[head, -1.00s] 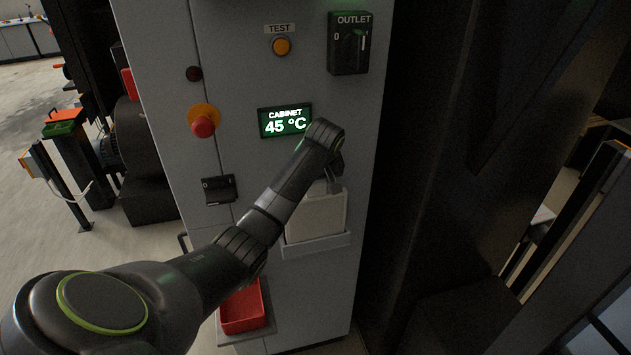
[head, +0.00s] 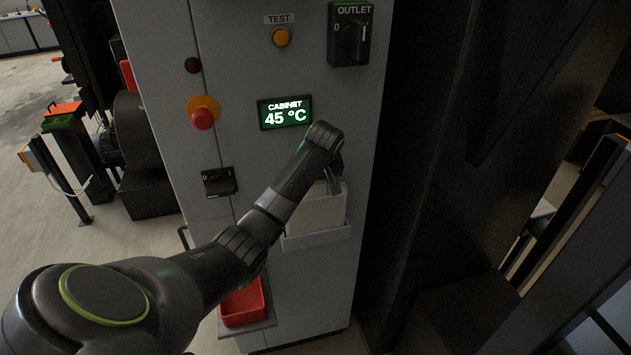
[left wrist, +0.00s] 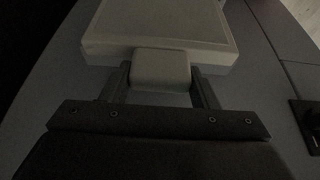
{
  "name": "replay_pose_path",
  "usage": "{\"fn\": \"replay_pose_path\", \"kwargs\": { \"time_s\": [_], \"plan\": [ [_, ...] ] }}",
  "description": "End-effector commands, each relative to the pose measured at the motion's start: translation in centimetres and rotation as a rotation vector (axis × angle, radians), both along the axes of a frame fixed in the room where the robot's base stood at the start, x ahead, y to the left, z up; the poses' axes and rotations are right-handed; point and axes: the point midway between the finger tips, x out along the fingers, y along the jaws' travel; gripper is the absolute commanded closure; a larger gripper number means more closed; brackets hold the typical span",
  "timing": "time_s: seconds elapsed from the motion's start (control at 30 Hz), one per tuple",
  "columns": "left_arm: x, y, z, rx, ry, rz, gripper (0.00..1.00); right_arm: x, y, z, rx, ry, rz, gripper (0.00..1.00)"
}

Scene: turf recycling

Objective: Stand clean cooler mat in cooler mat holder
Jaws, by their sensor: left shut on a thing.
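The clean cooler mat (head: 320,212) is a pale, flat panel held upright against the front of the grey cabinet. Its lower edge is at the cooler mat holder (head: 318,238), a shallow grey ledge on the cabinet; the ledge's lip hides whether the mat touches its bottom. My left gripper (head: 333,187) is above the mat, at its top edge. In the left wrist view, my left gripper (left wrist: 160,75) is shut on the mat's pale tab, and the mat (left wrist: 165,25) extends beyond the fingers. My right gripper is not in view.
The cabinet front carries a red button (head: 202,118), a lit 45 °C display (head: 285,114), an outlet knob (head: 350,38) and a black switch (head: 218,181). A red tray (head: 243,303) sits low, below left of the holder. A dark structure stands to the right.

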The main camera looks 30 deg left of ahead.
Motion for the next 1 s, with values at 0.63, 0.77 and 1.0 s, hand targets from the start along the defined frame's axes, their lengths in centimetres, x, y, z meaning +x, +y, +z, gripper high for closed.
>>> {"fn": "replay_pose_path", "kwargs": {
  "time_s": [0.63,0.77,1.0],
  "plan": [
    [0.03,-0.01,-1.01,0.000,-0.001,0.000,0.20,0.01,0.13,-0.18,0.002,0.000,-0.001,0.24],
    [0.02,-0.01,-1.01,0.000,-0.001,0.000,0.20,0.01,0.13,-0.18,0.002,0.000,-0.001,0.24],
    [-0.10,-0.17,-0.56,0.001,-0.002,0.000,0.20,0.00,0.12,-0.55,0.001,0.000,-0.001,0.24]
  ]
}}
